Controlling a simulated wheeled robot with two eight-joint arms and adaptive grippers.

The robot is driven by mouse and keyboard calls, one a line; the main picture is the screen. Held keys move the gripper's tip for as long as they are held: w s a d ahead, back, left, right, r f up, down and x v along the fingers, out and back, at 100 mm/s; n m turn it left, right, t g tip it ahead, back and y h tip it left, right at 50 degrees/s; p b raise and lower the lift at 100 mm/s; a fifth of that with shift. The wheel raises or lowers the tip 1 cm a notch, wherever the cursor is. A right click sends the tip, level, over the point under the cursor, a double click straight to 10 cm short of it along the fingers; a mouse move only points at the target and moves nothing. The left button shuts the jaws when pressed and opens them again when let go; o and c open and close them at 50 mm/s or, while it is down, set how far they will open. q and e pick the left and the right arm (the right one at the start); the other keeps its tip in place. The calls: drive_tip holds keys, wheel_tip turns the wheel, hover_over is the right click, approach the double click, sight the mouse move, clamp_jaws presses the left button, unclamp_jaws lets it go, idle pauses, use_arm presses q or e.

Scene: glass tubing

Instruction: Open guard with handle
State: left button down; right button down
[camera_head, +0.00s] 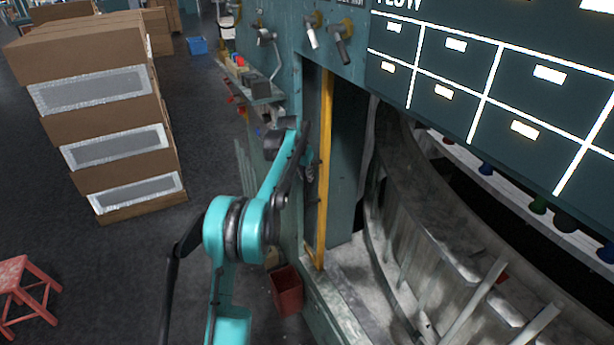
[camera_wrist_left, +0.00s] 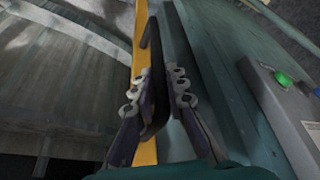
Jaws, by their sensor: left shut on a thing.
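The guard is a teal panel with a yellow edge strip (camera_head: 325,150), standing upright at the left side of the machine opening. Its dark handle (camera_wrist_left: 152,45) shows in the left wrist view as a bar with a bent end, beside the yellow strip. My left gripper (camera_head: 308,172) reaches the panel beside the yellow strip in the head view, its fingertips small and partly hidden by my wrist. In the left wrist view my left gripper (camera_wrist_left: 158,90) has its fingers on either side of the handle, shut on it. My right gripper is in neither view.
A red bin (camera_head: 287,290) stands below my arm. Stacked cardboard boxes (camera_head: 105,115) and a red stool (camera_head: 22,290) stand left. Grey floor between is clear.

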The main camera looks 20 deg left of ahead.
use_arm(q)
drive_tip(key=c, duration=1.5)
unclamp_jaws()
drive_tip(key=shift+c, duration=0.2)
drive_tip(key=shift+r, duration=0.1)
drive_tip(key=v, duration=1.2)
drive_tip(key=s+d+f+t+b, duration=0.1)
drive_tip(key=s+d+f+b, duration=0.45)
drive_tip(key=s+d, duration=0.2)
drive_tip(key=s+d+f+b, duration=0.4)
drive_tip(key=s+d+b, duration=0.2)
drive_tip(key=s+b, duration=0.15)
drive_tip(key=s+d+f+b, duration=0.2)
drive_tip(key=s+f+b, duration=0.2)
drive_tip(key=s+f, duration=0.3)
drive_tip(key=s+d+f+t+b, duration=0.1)
drive_tip(key=s+d+f+b, duration=0.2)
drive_tip(key=s+f, duration=0.5)
drive_tip(key=s+d+f+b, duration=0.2)
drive_tip(key=s+f+b, duration=0.2)
drive_tip(key=s+f, duration=0.3)
wheel_tip(320, 180, down, 3)
drive_tip(key=shift+s+d+r+n+t+b, duration=0.1)
drive_tip(key=shift+s+d+n+t+b, duration=0.2)
drive_tip(key=shift+d+n+b, duration=0.1)
